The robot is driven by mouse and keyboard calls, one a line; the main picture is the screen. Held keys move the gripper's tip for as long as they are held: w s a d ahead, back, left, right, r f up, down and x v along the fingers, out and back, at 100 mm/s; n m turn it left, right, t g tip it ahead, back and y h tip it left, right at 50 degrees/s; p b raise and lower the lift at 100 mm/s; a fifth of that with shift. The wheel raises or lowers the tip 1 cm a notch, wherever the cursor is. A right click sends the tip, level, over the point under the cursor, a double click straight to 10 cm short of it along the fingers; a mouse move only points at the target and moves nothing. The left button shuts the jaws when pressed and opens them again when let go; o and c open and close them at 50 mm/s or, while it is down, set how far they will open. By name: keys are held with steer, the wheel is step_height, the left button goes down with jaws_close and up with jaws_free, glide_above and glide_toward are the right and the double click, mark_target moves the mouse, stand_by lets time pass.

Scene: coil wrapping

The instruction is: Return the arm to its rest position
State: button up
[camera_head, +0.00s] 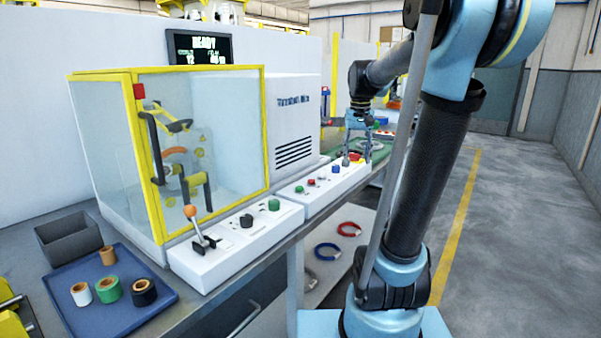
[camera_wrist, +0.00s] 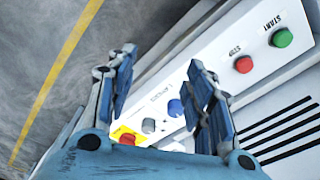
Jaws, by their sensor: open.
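My gripper (camera_head: 358,140) is at the far end of the control panel in the head view, above the panel's far buttons. In the wrist view my gripper (camera_wrist: 160,95) has its two blue fingers apart, with nothing between them but the panel below. The control panel (camera_wrist: 215,45) there shows a green START button (camera_wrist: 282,38), a red STOP button (camera_wrist: 243,64), a blue button (camera_wrist: 175,108), a grey knob (camera_wrist: 148,125) and a red button on yellow (camera_wrist: 127,139). My arm reaches from the right of the head view toward the machine.
The wrapping machine has a yellow-framed clear guard (camera_head: 225,150) and a READY screen (camera_head: 199,46). A blue tray (camera_head: 145,318) holds several tape rolls beside a grey bin (camera_head: 70,238). Red and dark rings (camera_head: 349,229) lie on a low shelf. Open floor (camera_head: 520,220) is at right.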

steer(key=s+f+n+t, duration=0.1)
steer(key=s+f, duration=1.8)
steer(key=s, duration=0.5)
steer(key=shift+f, duration=0.4)
steer(key=shift+d, duration=0.1)
